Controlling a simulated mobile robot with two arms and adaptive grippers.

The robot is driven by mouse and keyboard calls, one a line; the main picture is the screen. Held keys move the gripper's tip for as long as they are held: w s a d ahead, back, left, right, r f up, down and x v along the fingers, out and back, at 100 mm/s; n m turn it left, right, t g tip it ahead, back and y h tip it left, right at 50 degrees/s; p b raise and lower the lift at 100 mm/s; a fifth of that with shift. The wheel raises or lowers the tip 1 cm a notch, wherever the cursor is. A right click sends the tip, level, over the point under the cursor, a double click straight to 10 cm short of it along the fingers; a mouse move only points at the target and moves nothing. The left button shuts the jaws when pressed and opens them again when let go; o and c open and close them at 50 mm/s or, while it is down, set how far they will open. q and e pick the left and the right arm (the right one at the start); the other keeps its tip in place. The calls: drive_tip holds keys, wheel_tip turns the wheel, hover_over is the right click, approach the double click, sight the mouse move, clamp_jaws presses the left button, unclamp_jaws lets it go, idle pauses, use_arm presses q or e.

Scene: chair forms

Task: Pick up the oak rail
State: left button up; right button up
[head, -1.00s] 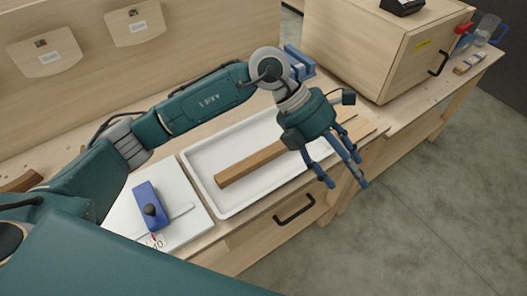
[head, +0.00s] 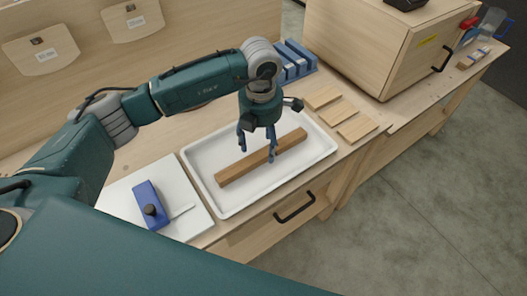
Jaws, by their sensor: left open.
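The oak rail (head: 236,170) is a brown wooden bar lying at a slant in a white tray (head: 222,207) on the workbench. My left gripper (head: 257,156) hangs above the middle of the rail, pointing down. Its blue fingers are spread apart, one on the far side and one on the near side of the rail as seen here. The gripper is open, and I cannot tell whether the fingers touch the rail. Part of the rail is hidden behind the fingers. My right gripper is not in view.
A white board with a blue block tool (head: 147,198) lies left of the tray. Several pale wood pieces (head: 340,111) lie to its right, blue holders (head: 297,58) behind. A large wooden cabinet (head: 370,45) stands at the back right. The bench has a front drawer handle (head: 295,207).

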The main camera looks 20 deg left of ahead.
sight(260, 151)
use_arm(q)
drive_tip(key=shift+s+a+f+p, duration=0.1)
drive_tip(key=shift+f+p, duration=0.1)
drive_tip(key=shift+f, duration=0.6)
drive_tip(key=shift+s+a+f+p, duration=0.1)
drive_tip(key=shift+f+p, duration=0.05)
drive_tip(key=shift+f, duration=0.65)
drive_tip(key=c, duration=1.3)
drive_tip(key=shift+w, duration=0.1)
drive_tip(key=shift+c, duration=0.7)
drive_tip(key=shift+r, duration=0.15)
